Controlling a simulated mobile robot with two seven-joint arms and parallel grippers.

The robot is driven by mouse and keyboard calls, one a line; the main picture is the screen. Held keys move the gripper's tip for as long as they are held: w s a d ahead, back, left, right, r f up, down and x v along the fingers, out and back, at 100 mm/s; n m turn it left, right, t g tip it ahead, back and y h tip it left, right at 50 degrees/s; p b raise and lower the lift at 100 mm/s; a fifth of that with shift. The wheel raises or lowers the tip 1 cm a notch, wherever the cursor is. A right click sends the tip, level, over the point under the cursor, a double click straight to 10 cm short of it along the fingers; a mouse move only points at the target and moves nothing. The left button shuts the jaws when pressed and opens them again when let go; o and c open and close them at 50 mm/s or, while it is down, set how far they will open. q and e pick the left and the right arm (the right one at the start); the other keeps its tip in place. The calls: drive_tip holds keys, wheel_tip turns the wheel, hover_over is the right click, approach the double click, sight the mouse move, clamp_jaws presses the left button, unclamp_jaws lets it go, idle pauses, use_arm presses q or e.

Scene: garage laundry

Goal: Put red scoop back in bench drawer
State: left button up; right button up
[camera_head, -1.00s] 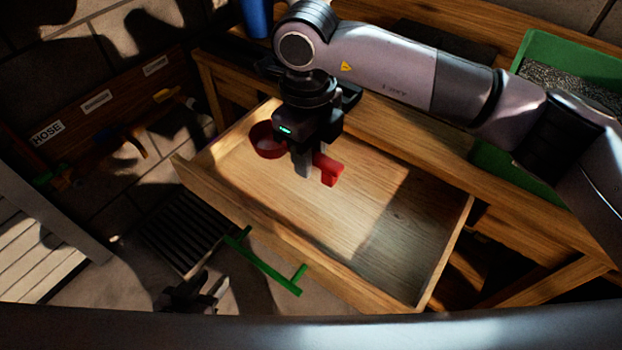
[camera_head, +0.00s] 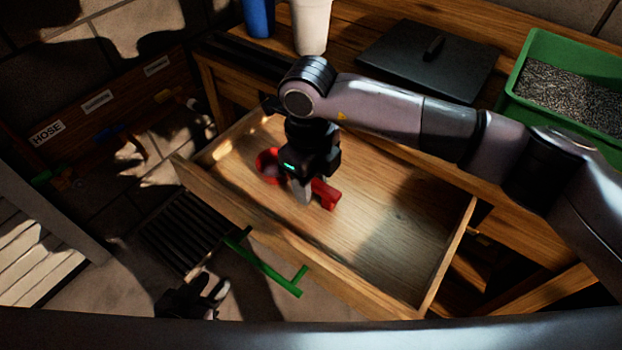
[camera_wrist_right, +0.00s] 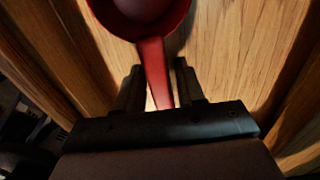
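The red scoop is in the head view, its round cup (camera_head: 267,166) to the left of my right gripper (camera_head: 303,192) and its handle end (camera_head: 325,194) to the right. In the right wrist view the handle (camera_wrist_right: 154,70) runs between the two fingers of my right gripper (camera_wrist_right: 160,85), which are close on either side of it. The scoop is low inside the open bench drawer (camera_head: 385,225); I cannot tell whether it touches the floor. My left gripper (camera_head: 208,288) is empty and open, in front of the drawer near its green handle (camera_head: 265,265).
A dark floor grate (camera_head: 185,235) is left of the drawer. The drawer's right half is clear.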

drive_tip(key=shift+o, duration=0.6)
drive_tip(key=shift+r, duration=0.1)
drive_tip(key=shift+r, duration=0.2)
wheel_tip(320, 180, up, 12)
drive_tip(key=shift+p, duration=0.45)
drive_tip(key=shift+w+a, duration=0.1)
